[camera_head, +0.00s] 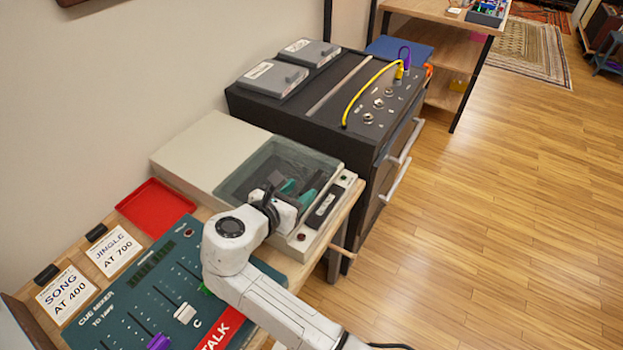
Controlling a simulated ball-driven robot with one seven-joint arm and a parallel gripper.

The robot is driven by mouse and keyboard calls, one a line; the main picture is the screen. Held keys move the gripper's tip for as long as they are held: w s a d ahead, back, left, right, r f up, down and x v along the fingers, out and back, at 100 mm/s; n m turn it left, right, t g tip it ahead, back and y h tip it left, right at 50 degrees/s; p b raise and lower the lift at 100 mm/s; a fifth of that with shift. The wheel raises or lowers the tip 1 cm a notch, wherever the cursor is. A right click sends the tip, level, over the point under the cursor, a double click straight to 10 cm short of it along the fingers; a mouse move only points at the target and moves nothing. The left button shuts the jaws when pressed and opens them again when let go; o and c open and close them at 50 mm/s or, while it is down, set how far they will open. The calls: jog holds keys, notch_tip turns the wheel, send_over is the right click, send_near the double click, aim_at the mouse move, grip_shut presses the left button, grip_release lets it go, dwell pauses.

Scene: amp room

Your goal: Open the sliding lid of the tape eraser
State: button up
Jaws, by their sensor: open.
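The tape eraser (200,148) is a low beige box on the wooden bench against the wall. Its clear, smoky lid (300,152) lies over the dark well on the right half of the box. A beige front strip with a dark label and small buttons (325,207) runs along its right edge. My gripper (298,190) is at the near right part of the lid, with teal fingers apart and nothing seen between them. I cannot tell whether the fingers touch the lid. My wrist hides the near edge of the box and part of the lid.
A black cabinet (340,100) with grey flaps, a yellow cable and side handles stands just behind the eraser. A red tray (156,206), a teal cue mixer (130,290) and two label cards lie nearer. The wooden floor (480,220) at right is clear.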

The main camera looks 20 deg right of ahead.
aim_at(309, 186)
jog(key=x, duration=0.6)
jog(key=shift+w+d+f, duration=0.15)
jog(key=shift+d+f, duration=0.05)
jog(key=shift+d, duration=0.15)
jog(key=shift+c, duration=0.3)
grip_shut()
